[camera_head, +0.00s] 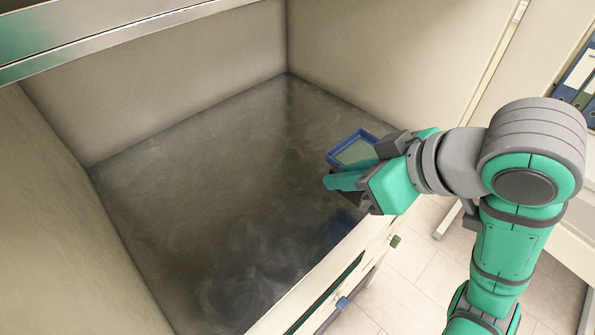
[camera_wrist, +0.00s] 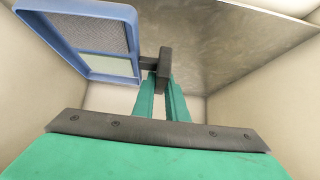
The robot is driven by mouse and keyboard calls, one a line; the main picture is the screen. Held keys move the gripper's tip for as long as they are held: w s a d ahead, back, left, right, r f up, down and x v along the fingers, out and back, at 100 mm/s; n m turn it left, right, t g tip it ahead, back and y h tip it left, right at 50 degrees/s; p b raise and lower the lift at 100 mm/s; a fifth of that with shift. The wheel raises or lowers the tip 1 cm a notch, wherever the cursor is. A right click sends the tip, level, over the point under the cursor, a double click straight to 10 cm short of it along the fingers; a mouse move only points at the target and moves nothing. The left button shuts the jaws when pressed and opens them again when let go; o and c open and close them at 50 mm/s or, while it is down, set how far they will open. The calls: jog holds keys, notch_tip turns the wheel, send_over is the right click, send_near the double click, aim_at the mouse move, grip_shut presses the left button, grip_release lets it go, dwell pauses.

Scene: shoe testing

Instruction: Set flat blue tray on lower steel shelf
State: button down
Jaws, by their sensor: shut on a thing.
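The flat blue tray (camera_head: 353,151) has a raised blue rim and a grey-green inside. The steel shelf (camera_head: 220,200) is a broad, dull grey surface between pale walls. The tray is over its right part; whether it touches the shelf is unclear. A dark blue patch shows in the steel below my gripper. Part of the tray's near side is hidden.
Pale walls (camera_head: 170,75) enclose the shelf on the left, back and right. A metal edge (camera_head: 110,30) crosses the upper left. A pale front ledge (camera_head: 335,265) borders the shelf near my arm. The shelf's middle and left are clear. Blue binders (camera_head: 577,75) stand far right.

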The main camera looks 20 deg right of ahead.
jog(key=w+f, duration=0.2)
jog(key=w, duration=0.1)
jog(key=w+f, duration=0.3)
jog(key=w, duration=0.1)
jog(key=w+f, duration=0.2)
jog(key=w, duration=0.2)
jog(key=shift+d+f, duration=0.1)
jog(key=shift+f, duration=0.3)
jog(key=shift+w+f, duration=0.4)
jog(key=shift+f, duration=0.05)
jog(key=shift+w+f, duration=0.2)
jog(key=shift+f, duration=0.75)
jog(key=shift+w+f, duration=0.15)
jog(key=shift+f, duration=0.8)
jog(key=shift+f, duration=0.15)
jog(key=c, duration=1.8)
grip_release()
jog(key=shift+o, duration=0.2)
